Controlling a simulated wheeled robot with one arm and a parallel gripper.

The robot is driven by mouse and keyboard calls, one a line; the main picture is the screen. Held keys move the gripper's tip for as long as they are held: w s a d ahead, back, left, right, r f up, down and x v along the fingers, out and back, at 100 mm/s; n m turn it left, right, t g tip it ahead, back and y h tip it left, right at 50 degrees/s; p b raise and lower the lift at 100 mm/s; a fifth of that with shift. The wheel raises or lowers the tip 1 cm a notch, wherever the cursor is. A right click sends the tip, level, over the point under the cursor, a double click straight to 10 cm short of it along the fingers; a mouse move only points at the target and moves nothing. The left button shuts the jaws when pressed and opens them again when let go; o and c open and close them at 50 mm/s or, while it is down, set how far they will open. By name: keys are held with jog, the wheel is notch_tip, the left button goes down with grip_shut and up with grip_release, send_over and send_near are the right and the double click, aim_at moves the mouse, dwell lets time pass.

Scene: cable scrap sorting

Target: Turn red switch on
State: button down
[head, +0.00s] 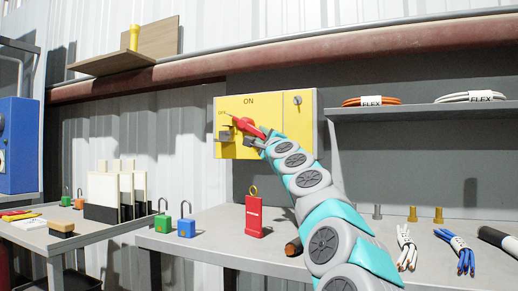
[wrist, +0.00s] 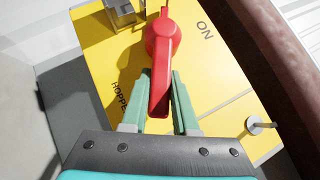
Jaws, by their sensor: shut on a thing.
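The red switch (head: 246,126) is a rotary handle on the front of a yellow box (head: 277,107) on the wall. The box is marked ON at top centre and OFF at upper left. The handle lies slanted, its narrow tip toward the OFF mark and its long end down to the right. In the wrist view the red switch (wrist: 163,42) has its long end between the green fingers of my gripper (wrist: 161,78), which is shut on it. In the head view my gripper (head: 259,142) is partly hidden by my arm.
A grey metal bracket (head: 226,133) sits on the box, left of the handle. A key-like knob (head: 297,100) is at its upper right. Below, the bench holds a red tag (head: 254,215), a green padlock (head: 162,226), a blue padlock (head: 186,227) and cables. A shelf (head: 430,110) stands right.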

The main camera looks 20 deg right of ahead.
jog(key=shift+w+a+f+m+t+h+b, duration=0.1)
jog(key=shift+a+f+m+t+h+b, duration=0.1)
jog(key=shift+f+m+b, duration=0.25)
jog(key=shift+w+a+f+m+t+h+b, duration=0.15)
jog(key=shift+m+t+h+b, duration=0.1)
jog(key=shift+b, duration=0.35)
jog(key=shift+r, duration=0.1)
jog(key=c, duration=0.7)
grip_release()
jog(key=shift+s+d, duration=0.1)
jog(key=shift+b+v, duration=1.3)
jog(key=shift+v, duration=2.5)
